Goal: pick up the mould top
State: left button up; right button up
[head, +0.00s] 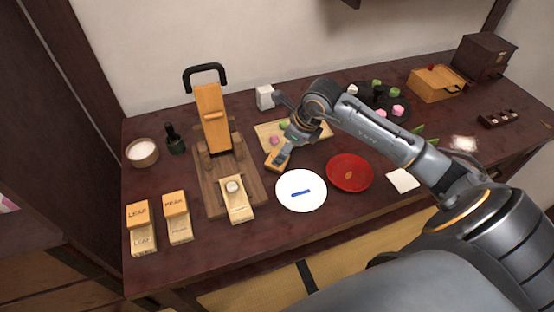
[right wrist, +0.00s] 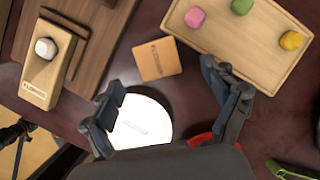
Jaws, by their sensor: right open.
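The mould top, a small wooden block, lies on the dark table just below my right gripper (head: 282,152) in the head view, partly covered by it (head: 275,161). In the right wrist view, the mould top (right wrist: 157,59) shows its label, apparently FLOWER, and lies flat ahead of my fingers. My right gripper (right wrist: 163,82) is open and empty, with its fingers spread on either side of the block's line. The matching mould base (head: 240,208) holds a white dough ball (head: 233,186); it also shows in the right wrist view (right wrist: 38,85).
A wooden tray with sweets (head: 264,131) lies just behind the mould top. A white plate (head: 302,203) and red plate (head: 350,186) lie in front. A wooden press (head: 211,118) stands left. LEAF (head: 138,212) and PEAK (head: 174,203) moulds are at the front left.

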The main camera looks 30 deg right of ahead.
jog(key=shift+w+a+f, duration=0.1)
jog(key=shift+f, duration=0.2)
jog(key=shift+a+f, duration=0.2)
jog(key=shift+f, duration=0.55)
jog(key=x, duration=0.3)
jog(key=shift+w+f+p, duration=0.15)
jog(key=shift+f+p, duration=0.05)
jog(key=shift+p, duration=0.15)
jog(key=shift+f, duration=0.15)
pick_arm(q)
jog(key=shift+w+r, duration=0.2)
jog(key=shift+w, duration=0.35)
jog(key=shift+w+r, duration=0.2)
jog(key=shift+w, duration=0.3)
pick_arm(e)
jog(key=c, duration=1.1)
